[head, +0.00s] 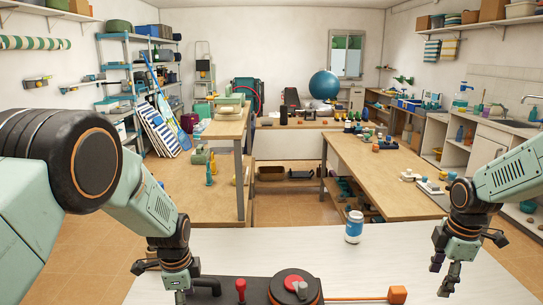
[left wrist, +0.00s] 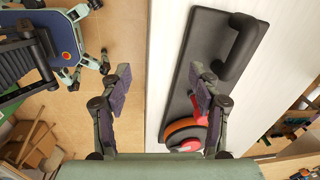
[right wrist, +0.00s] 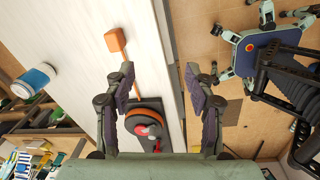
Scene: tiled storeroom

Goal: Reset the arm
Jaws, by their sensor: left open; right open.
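A black device base (head: 235,289) lies on the white table, with a red and black round hub (head: 293,287), a red knob (head: 240,286) and a black handle (left wrist: 240,50). An orange arm (head: 358,299) runs right from the device and ends in an orange block (head: 397,294). The block also shows in the right wrist view (right wrist: 114,40). My left gripper (head: 180,296) is open and empty near the device's left end; it also shows in the left wrist view (left wrist: 158,72). My right gripper (head: 442,280) is open and empty, right of the orange block; its fingers show in the right wrist view (right wrist: 159,72).
A blue and white jar (head: 354,226) stands upright at the table's (head: 270,244) far edge. The tabletop between jar and device is clear. Wooden workbenches (head: 385,180) with clutter stand beyond. Shelves (head: 115,95) line the left wall; a blue ball (head: 324,85) is at the back.

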